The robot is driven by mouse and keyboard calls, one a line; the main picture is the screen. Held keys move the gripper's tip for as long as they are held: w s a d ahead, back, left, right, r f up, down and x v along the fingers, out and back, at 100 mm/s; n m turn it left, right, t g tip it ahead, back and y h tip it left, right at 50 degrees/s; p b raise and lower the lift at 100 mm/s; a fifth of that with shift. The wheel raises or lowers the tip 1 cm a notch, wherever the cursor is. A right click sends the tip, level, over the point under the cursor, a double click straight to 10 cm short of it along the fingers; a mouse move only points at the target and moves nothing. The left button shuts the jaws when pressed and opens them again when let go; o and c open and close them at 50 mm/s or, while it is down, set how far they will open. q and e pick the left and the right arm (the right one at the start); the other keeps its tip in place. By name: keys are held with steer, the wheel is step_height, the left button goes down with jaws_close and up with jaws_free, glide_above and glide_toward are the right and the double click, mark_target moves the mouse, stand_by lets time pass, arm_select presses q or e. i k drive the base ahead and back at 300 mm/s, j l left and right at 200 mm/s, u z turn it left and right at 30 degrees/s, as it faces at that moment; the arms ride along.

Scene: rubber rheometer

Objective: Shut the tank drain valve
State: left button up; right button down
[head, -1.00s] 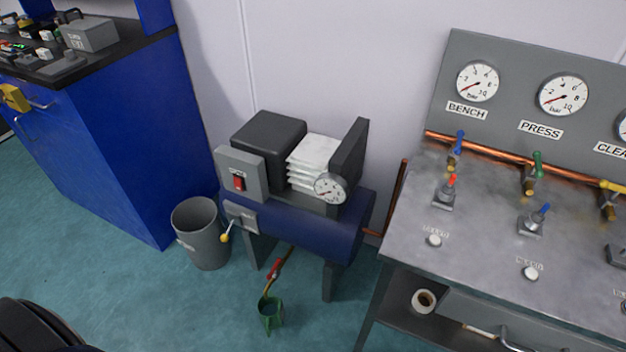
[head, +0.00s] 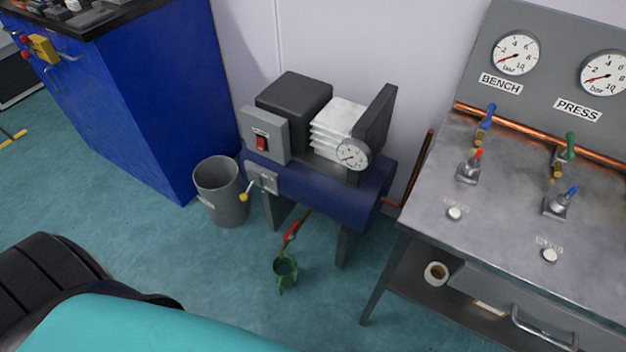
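The tank is the dark blue cylinder (head: 325,190) of a small compressor, standing on dark legs against the wall. A thin drain pipe slants down from under it. The drain valve's red handle (head: 291,231) is on this pipe and looks roughly in line with it, though it is small in view. Neither of my grippers is in view.
A grey bin (head: 221,191) stands left of the tank, beside a blue cabinet (head: 135,100). A grey metal bench (head: 500,215) with gauges and small valves stands at right.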

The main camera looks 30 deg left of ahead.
mark_target(290, 232)
steer(key=u, duration=1.05)
